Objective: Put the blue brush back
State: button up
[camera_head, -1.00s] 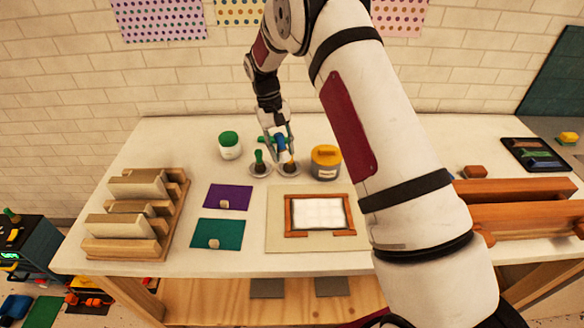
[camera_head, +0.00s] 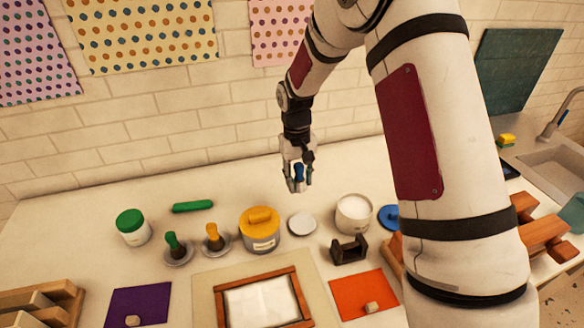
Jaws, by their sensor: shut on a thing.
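My gripper (camera_head: 298,186) is shut on the blue brush (camera_head: 299,171), holding it above the back of the table; its lower end is partly hidden by the fingers. A green brush (camera_head: 171,241) stands upright on a small round dish (camera_head: 186,259). A yellow brush (camera_head: 211,232) stands on another dish (camera_head: 221,247) to its right. A pale round disc (camera_head: 302,224) lies bare, below my gripper in the picture, between a yellow-lidded jar (camera_head: 261,232) and an open white pot (camera_head: 353,212). A blue lid (camera_head: 387,216) lies right of the pot.
A green-lidded jar (camera_head: 132,228) and a green roll (camera_head: 193,206) stand and lie at the back left. A dark stand (camera_head: 349,251) is before the pot. A wooden frame (camera_head: 294,287) lies in front, between purple (camera_head: 137,302) and orange (camera_head: 358,291) mats. My arm hides part of the right side.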

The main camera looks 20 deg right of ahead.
jog(key=s+b, duration=0.1)
jog(key=s, duration=0.4)
jog(key=b, duration=0.4)
send_over(303, 226)
jog(key=shift+t, duration=0.3)
jog(key=shift+w+f, duration=0.1)
jog(key=shift+f, duration=3.75)
jog(key=shift+f, duration=0.55)
jog(key=o, duration=1.2)
jog(key=shift+o, duration=0.4)
jog(key=o, duration=0.4)
